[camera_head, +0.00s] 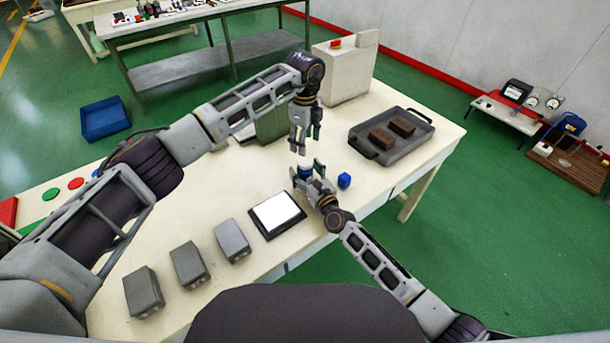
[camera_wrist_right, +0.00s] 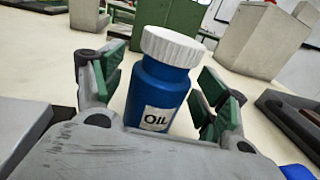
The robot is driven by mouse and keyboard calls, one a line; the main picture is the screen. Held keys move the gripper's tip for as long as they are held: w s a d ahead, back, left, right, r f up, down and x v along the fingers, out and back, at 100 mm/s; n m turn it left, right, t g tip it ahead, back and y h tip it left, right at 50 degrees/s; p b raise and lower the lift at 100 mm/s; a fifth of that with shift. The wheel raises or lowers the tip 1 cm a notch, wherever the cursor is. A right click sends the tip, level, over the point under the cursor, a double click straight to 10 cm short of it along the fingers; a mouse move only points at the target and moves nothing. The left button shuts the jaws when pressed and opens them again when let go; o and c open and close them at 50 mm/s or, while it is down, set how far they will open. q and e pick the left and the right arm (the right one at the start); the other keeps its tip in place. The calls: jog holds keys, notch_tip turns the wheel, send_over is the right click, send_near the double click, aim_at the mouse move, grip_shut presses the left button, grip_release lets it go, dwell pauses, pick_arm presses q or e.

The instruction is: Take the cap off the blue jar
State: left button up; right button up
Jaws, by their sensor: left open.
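The blue jar (camera_head: 305,172) stands upright on the table. In the right wrist view the jar (camera_wrist_right: 157,95) shows an OIL label and has its white ribbed cap (camera_wrist_right: 172,46) on. My right gripper (camera_head: 309,177) is low at the jar, with its fingers on either side. In the wrist view its green-padded fingers (camera_wrist_right: 160,95) are spread, with gaps visible beside the jar. My left gripper (camera_head: 299,146) points down from above, open, just over the cap (camera_head: 304,160). The left gripper is not visible in the wrist view.
A small blue block (camera_head: 344,181) lies right of the jar. A white-topped square plate (camera_head: 277,214) is in front of it. A dark tray (camera_head: 418,142) with brown bricks is at right. Grey blocks (camera_head: 188,264) stand front left. A grey box unit (camera_head: 340,72) stands behind.

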jog(key=c, duration=1.4)
grip_shut()
pick_arm(q)
jog(key=m, duration=0.6)
jog(key=shift+w+a+r, duration=0.2)
jog(key=shift+a+r, duration=0.05)
jog(key=shift+a, duration=0.15)
jog(key=m, duration=0.7)
jog(key=shift+s+f, duration=0.1)
jog(key=shift+f, duration=0.05)
jog(key=m, duration=0.7)
jog(key=shift+d+f, duration=0.1)
jog(key=shift+d, duration=0.05)
jog(key=m, duration=0.7)
jog(key=shift+s+d, duration=0.1)
jog(key=m, duration=0.5)
jog(key=shift+m, duration=0.3)
jog(key=m, duration=0.5)
jog(key=shift+d, duration=0.1)
jog(key=m, duration=1.1)
jog(key=shift+m, duration=0.4)
